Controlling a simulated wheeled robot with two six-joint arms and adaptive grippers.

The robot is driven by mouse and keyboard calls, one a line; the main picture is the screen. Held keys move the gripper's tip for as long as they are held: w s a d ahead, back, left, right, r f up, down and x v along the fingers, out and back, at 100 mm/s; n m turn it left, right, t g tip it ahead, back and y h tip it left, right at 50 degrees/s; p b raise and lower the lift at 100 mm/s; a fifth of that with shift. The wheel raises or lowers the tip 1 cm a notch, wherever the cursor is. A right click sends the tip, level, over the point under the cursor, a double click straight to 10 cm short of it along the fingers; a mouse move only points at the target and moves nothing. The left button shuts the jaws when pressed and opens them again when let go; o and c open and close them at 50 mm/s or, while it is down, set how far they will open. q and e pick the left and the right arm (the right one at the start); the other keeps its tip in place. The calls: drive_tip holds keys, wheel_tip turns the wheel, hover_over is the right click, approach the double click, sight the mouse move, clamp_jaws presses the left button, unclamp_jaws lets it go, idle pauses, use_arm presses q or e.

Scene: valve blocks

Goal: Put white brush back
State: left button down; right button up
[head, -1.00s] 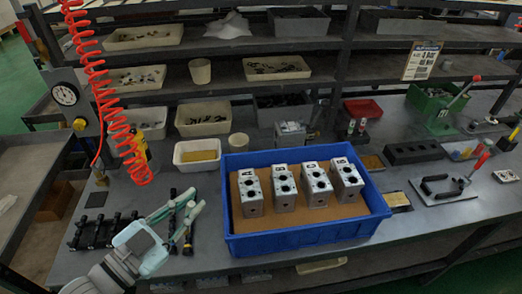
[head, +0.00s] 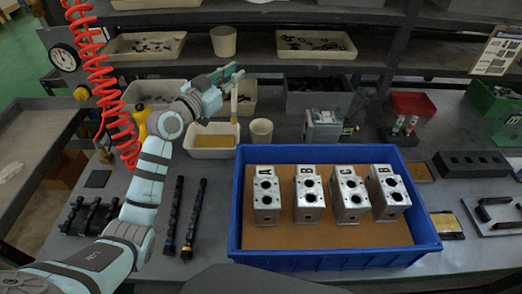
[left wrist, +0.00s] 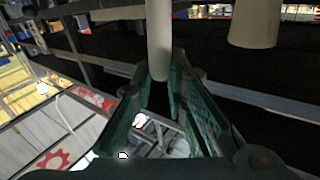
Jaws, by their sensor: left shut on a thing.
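My left gripper (head: 234,76) is shut on the white brush (head: 234,102), whose pale handle hangs upright below the fingers. In the left wrist view, a pale rounded handle (left wrist: 158,40) stands between the green fingers (left wrist: 168,85). The brush is over the right part of a white tray (head: 226,152) with a yellow layer (head: 214,141) inside. The brush's lower end is at the tray's back right; I cannot tell whether it touches the yellow layer. My right gripper is not in view.
A beige cup (head: 261,131) stands just right of the white tray. A blue crate (head: 335,261) with several lettered metal valve blocks (head: 308,193) takes up the front. Two dark rods (head: 194,216) lie at the left. A red coiled hose (head: 121,125) hangs left of my arm; shelves stand behind.

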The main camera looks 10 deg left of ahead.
use_arm(q)
drive_tip(key=w+d+r+m+g+h+b, duration=0.1)
drive_tip(key=w+d+r+h+b, duration=0.15)
drive_tip(key=w+d+r, duration=0.4)
wheel_tip(320, 180, down, 19)
drive_tip(key=b, duration=0.3)
drive_tip(key=shift+s+a+h+b, duration=0.35)
drive_tip(key=shift+s+a, duration=0.05)
drive_tip(key=shift+s, duration=0.05)
drive_tip(key=c, duration=1.6)
unclamp_jaws()
drive_tip(key=shift+r, duration=0.1)
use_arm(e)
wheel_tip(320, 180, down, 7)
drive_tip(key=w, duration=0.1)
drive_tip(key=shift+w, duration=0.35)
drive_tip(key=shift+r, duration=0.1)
